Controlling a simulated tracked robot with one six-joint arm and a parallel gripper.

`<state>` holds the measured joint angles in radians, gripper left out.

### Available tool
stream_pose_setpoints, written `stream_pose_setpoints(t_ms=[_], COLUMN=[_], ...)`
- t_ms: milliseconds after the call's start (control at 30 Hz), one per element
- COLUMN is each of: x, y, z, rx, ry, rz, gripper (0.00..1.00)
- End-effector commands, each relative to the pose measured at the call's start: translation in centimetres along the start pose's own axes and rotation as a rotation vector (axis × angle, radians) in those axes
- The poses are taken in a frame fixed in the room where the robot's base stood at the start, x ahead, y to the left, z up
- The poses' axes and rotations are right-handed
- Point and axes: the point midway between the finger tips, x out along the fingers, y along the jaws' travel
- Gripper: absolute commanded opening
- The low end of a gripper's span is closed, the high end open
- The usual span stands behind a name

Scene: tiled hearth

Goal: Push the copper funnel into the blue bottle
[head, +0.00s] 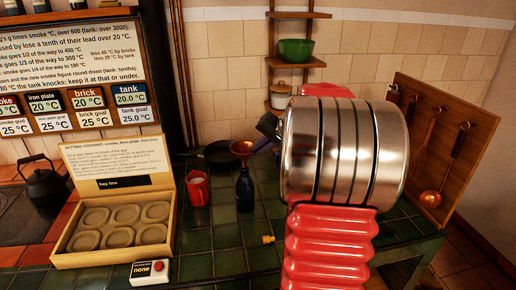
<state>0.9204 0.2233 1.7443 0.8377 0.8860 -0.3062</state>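The blue bottle (245,192) stands upright on the green tiled top, left of my arm in the head view. The copper funnel (241,148) is right above the bottle's mouth, wide end up. Its lower end meets the bottle's neck in the picture; I cannot tell how far it sits inside. My gripper (267,127) seems to be the dark part just right of the funnel, mostly hidden behind my large silver and red arm. Its fingers cannot be made out, so I cannot tell whether it is open or touches the funnel.
A red and white container (197,189) stands left of the bottle, with a dark pan (219,151) behind. A small yellow piece (268,239) lies in front.

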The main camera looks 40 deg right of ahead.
Motion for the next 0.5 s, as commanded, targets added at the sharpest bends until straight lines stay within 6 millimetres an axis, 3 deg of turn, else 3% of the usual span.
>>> stream_pose_setpoints(t_ms=[500], x=[0.64], y=[0.58], z=[0.24], rx=[-0.001], ry=[0.001], rz=[0.000], gripper=[0.00])
